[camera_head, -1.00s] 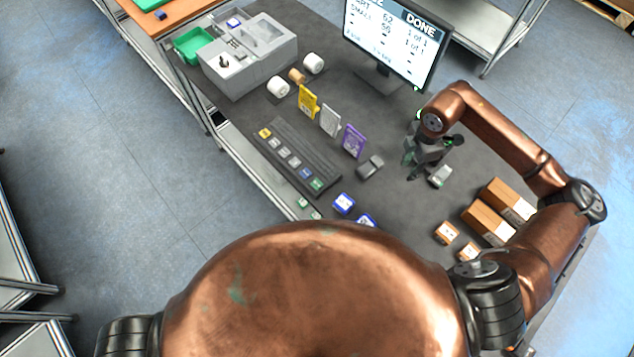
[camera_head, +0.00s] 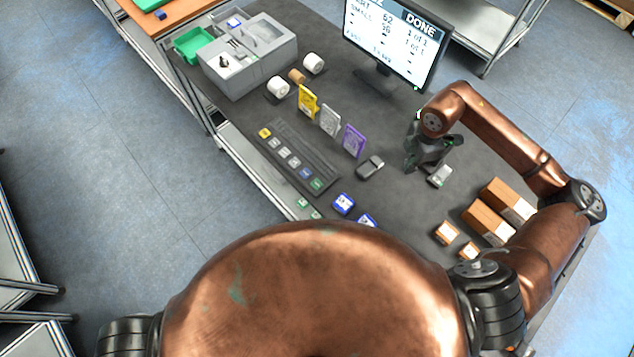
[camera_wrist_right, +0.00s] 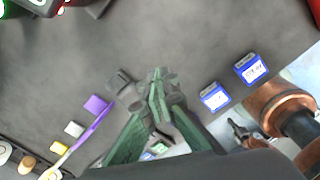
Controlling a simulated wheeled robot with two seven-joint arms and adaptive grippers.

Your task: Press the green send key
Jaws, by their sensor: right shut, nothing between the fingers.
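The green send key (camera_head: 317,184) is at the near right end of a dark key strip (camera_head: 281,129), which has a yellow key, several pale keys and a blue key along it. My right gripper (camera_head: 411,168) is to the right of the strip, above the table and apart from the green key. In the right wrist view its fingers (camera_wrist_right: 158,80) are together and empty. Behind them a green patch (camera_wrist_right: 158,148) shows partly, the rest hidden by the fingers and wrist. My left gripper is out of view.
A small grey device (camera_head: 370,167) lies between strip and gripper. Yellow, white and purple (camera_head: 353,141) cards stand behind the strip. Blue-and-white boxes (camera_head: 344,204) lie in front. Brown cartons (camera_head: 488,222) are at right, a monitor (camera_head: 394,42) behind.

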